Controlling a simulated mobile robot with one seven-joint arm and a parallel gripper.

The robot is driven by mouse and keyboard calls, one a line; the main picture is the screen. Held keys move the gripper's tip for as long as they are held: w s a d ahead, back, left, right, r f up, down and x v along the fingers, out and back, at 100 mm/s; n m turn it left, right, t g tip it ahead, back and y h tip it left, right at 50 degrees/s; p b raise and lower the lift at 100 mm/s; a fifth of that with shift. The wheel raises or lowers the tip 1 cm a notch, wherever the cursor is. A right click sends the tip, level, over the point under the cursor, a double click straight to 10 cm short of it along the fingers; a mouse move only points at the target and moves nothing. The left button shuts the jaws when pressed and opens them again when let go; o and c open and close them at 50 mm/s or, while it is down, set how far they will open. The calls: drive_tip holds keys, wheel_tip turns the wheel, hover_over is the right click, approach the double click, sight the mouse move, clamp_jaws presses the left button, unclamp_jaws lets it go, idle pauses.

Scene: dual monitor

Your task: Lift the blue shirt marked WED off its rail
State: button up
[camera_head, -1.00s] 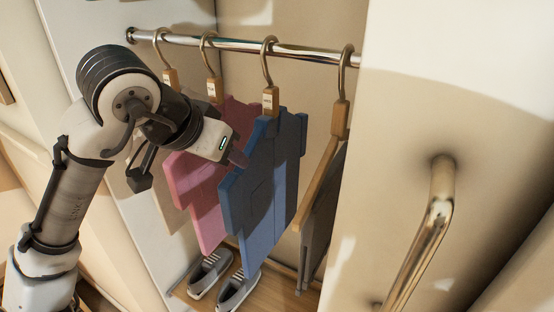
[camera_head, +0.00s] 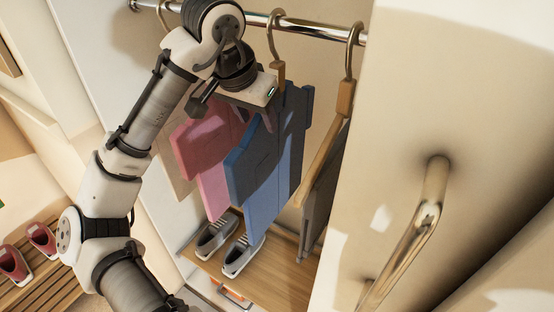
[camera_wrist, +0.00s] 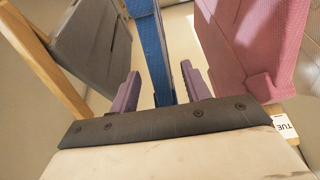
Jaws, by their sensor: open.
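The blue shirt (camera_head: 262,165) hangs on a wooden hanger with a brass hook (camera_head: 276,35) over the rail (camera_head: 310,31). Its WED tag cannot be read; my wrist covers part of the hanger neck. My gripper (camera_head: 256,116) is at the shirt's upper part, below the rail. In the wrist view, the purple fingers of my gripper (camera_wrist: 161,88) are spread apart, with the blue shirt (camera_wrist: 152,45) edge-on between them. I cannot tell whether either finger touches it.
A pink shirt (camera_head: 208,150) hangs close on the left, and it shows in the wrist view (camera_wrist: 255,45) with a TUE tag (camera_wrist: 285,126). A grey garment (camera_head: 318,200) hangs on the right. Grey shoes (camera_head: 243,255) stand below. The door handle (camera_head: 415,235) is at the right.

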sight(277, 137)
drive_tip(key=shift+w+d+f+p, duration=0.2)
drive_tip(key=shift+w+d+f, duration=0.35)
drive_tip(key=shift+w+f, duration=0.15)
drive_tip(key=shift+w+d+f+p, duration=0.2)
drive_tip(key=shift+w+d+f, duration=0.3)
drive_tip(key=shift+w+f, duration=0.15)
clamp_jaws()
